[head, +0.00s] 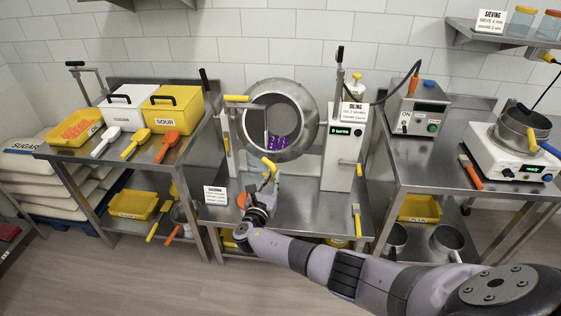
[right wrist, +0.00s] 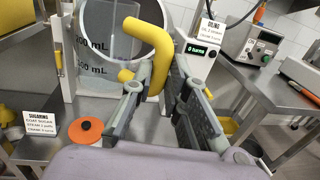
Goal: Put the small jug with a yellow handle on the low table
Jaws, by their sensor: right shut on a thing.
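The small jug is clear, with mL marks on its wall (right wrist: 98,50) and a bent yellow handle (right wrist: 152,45). In the right wrist view its handle runs between the fingers of my right gripper (right wrist: 160,85), which is shut on it. In the head view the yellow handle (head: 270,168) shows just above my right gripper (head: 265,190), in front of the round drum. Most of the jug body is hidden there. The low table (head: 310,212) is the steel one under the drum. I cannot tell whether the jug touches it. My left gripper is not in view.
The steel drum (head: 308,110) holds purple pieces. The oiling machine (head: 342,165) stands right of it. A sugaring sign (head: 215,195) and an orange-topped item (right wrist: 88,130) are left of my gripper. A yellow-handled brush (head: 357,222) is at the right. Bare tabletop shows between.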

